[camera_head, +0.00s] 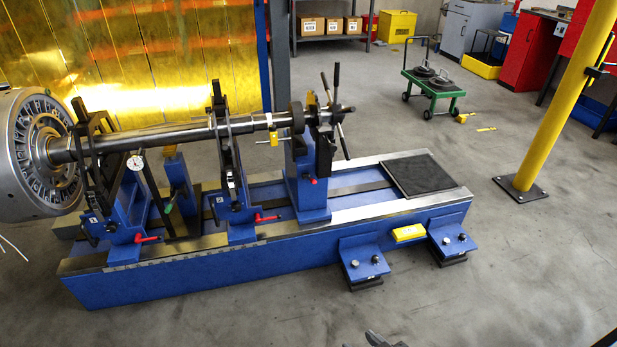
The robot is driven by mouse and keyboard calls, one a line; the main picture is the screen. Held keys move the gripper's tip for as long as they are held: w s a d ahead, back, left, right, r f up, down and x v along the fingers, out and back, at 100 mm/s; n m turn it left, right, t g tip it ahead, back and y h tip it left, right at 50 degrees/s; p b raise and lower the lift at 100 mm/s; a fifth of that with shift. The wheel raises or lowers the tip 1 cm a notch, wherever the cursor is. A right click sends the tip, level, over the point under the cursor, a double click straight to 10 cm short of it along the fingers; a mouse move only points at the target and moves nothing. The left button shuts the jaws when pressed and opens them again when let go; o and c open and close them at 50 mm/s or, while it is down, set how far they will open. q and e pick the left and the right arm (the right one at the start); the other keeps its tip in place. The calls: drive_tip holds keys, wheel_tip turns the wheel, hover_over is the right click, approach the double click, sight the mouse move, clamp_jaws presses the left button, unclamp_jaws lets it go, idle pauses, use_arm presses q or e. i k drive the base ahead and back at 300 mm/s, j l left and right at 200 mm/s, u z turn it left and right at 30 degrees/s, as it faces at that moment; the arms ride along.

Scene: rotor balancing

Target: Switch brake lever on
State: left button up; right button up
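A blue balancing machine (190,274) carries a long steel shaft (165,136) with a large bladed rotor (30,150) at its left end. I cannot tell which is the brake lever. A tall black-gripped handle (336,78) and other spokes stand at the shaft's right end. A grey tip, probably of my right gripper (386,341), barely shows at the bottom edge, apart from the machine. My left gripper is not in view.
A yellow post (567,105) stands at right. A green cart (434,88) with dark weights is behind the machine. Yellow curtain strips (130,60) hang behind the rotor. Blue brackets (364,262) jut from the machine's front. The floor in front is clear.

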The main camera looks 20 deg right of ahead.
sight(307, 175)
drive_tip(key=i+l, duration=0.15)
drive_tip(key=i, duration=0.35)
drive_tip(key=i+l, duration=0.15)
drive_tip(key=i, duration=0.4)
drive_tip(key=i+l, duration=0.15)
drive_tip(key=i, duration=0.35)
drive_tip(key=i+l, duration=0.2)
drive_tip(key=i, duration=0.3)
drive_tip(key=z, duration=0.05)
